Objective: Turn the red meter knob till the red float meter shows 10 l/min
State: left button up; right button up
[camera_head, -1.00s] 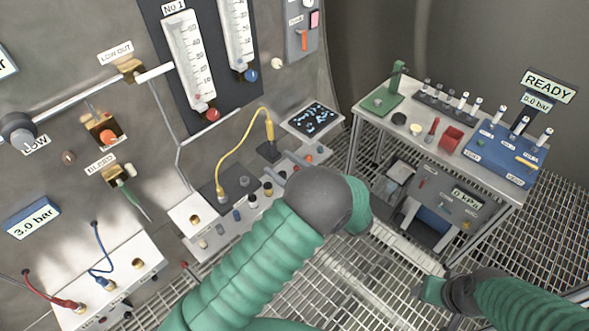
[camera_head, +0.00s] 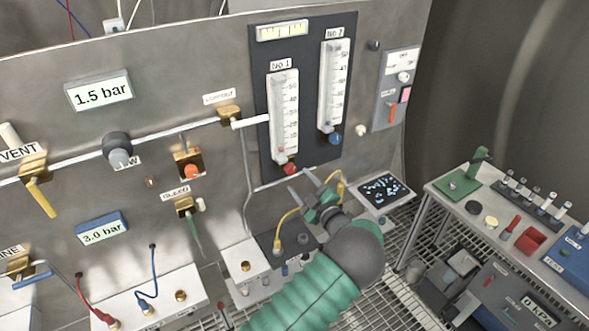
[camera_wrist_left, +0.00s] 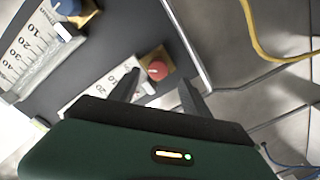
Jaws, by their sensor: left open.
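The float meter marked No 1 (camera_head: 284,105) stands on a dark panel. Its red float (camera_head: 281,150) sits near the tube's bottom, at the low end of the scale; I cannot read an exact value. The red meter knob (camera_head: 290,168) is just below the tube. It also shows in the left wrist view (camera_wrist_left: 157,70), on a brass block. My left gripper (camera_head: 299,181) is open, below and slightly right of the knob, its fingers pointing up toward the panel. In the wrist view the knob appears between and beyond the fingertips (camera_wrist_left: 160,88), apparently untouched. My right gripper is out of view.
The No 2 meter (camera_head: 333,85) with its blue knob (camera_head: 334,138) stands close to the right. A yellow cable (camera_head: 287,217) loops beside my left gripper. A pipe (camera_head: 280,185) runs below the knob.

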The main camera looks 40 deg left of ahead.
aim_at(293, 172)
pick_arm(q)
jog(key=p+x, duration=0.1)
jog(key=x, duration=0.5)
jog(key=shift+a+f, duration=0.1)
jog(key=shift+f, duration=0.05)
jog(key=shift+w, duration=0.1)
jog(key=shift+d+r, duration=0.2)
jog(key=shift+d, duration=0.3)
jog(key=shift+d+r, duration=0.25)
jog(key=shift+d, duration=0.2)
jog(key=shift+a+f, duration=0.1)
jog(key=shift+a, duration=0.25)
jog(key=c, duration=0.4)
jog(key=shift+a+f, duration=0.2)
jog(key=shift+a, duration=0.35)
jog(key=c, duration=0.5)
grip_shut()
jog(key=shift+d+f, duration=0.15)
jog(key=shift+d, duration=0.05)
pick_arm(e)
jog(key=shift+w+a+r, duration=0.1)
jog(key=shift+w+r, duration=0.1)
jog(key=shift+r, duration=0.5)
